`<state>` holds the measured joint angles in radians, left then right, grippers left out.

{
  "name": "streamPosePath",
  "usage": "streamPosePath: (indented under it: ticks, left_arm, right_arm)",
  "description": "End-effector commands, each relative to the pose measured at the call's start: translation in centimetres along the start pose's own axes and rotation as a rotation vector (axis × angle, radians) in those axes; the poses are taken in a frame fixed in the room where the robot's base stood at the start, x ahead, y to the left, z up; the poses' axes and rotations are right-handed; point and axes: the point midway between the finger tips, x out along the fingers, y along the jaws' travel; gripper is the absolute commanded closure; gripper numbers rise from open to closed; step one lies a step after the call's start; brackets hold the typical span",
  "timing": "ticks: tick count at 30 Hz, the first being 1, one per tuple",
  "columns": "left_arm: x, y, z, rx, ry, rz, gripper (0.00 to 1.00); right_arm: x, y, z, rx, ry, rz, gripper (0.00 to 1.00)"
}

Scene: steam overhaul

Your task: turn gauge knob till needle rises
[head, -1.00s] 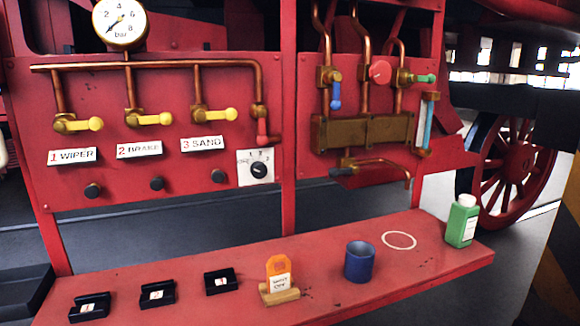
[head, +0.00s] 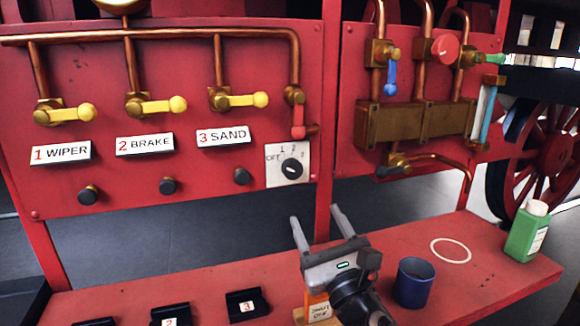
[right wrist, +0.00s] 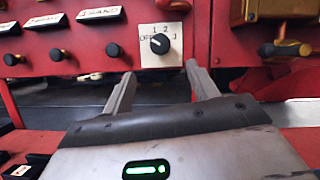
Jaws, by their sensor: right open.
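The black gauge knob (head: 292,169) sits on a white plate (head: 273,180) marked OFF, 1, 2 and 3, on the red panel. It also shows in the right wrist view (right wrist: 160,43), above and between the fingertips. Its exact setting is too small to tell. My right gripper (head: 316,215) is open and empty, below and in front of the knob, apart from it. In the right wrist view its two fingers (right wrist: 159,70) point toward the panel. The gauge (head: 122,4) is cut off at the top of the head view, so its needle is hidden. My left gripper is out of view.
Yellow valve levers (head: 163,105) and a red lever (head: 298,124) are above the knob; black buttons (head: 168,186) are to its left. On the red shelf (head: 385,250) stand a blue cup (head: 413,283), a green bottle (head: 527,232) and a partly hidden SHUT OFF tag (head: 320,309).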

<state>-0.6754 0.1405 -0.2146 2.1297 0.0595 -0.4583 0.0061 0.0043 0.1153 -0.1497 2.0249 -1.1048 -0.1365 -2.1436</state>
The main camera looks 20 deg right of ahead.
Motion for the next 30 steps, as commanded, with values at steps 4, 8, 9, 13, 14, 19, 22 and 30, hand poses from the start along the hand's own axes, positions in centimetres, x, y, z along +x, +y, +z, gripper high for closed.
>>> streamPosePath:
  ticks: [4, 8, 9, 13, 14, 19, 22, 30]
  left_arm:
    - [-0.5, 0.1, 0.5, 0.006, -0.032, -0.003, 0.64]
    - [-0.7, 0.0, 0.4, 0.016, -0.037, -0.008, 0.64]
    - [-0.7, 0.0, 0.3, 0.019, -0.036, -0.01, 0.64]
    - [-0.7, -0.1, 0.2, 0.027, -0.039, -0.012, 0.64]
    - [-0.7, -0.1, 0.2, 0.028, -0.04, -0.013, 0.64]
    - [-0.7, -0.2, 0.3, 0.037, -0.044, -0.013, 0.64]
    - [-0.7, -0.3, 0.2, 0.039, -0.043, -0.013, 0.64]
    - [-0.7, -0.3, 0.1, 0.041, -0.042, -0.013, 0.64]
  right_arm:
    - [3.5, -0.1, 0.4, 0.004, -0.002, -0.001, 0.41]
    - [6.3, -0.1, 0.4, 0.005, -0.001, -0.001, 0.41]
    - [7.2, 0.0, 0.3, 0.005, -0.001, -0.001, 0.41]
    - [9.8, -0.1, 0.2, 0.007, 0.0, -0.002, 0.41]
    - [10.3, -0.1, 0.2, 0.006, 0.0, -0.002, 0.41]
    - [12.7, 0.0, 0.1, 0.007, 0.001, -0.001, 0.41]
    - [13.4, 0.0, 0.0, 0.007, 0.001, -0.001, 0.41]
    - [13.8, 0.0, 0.0, 0.007, 0.001, 0.0, 0.41]
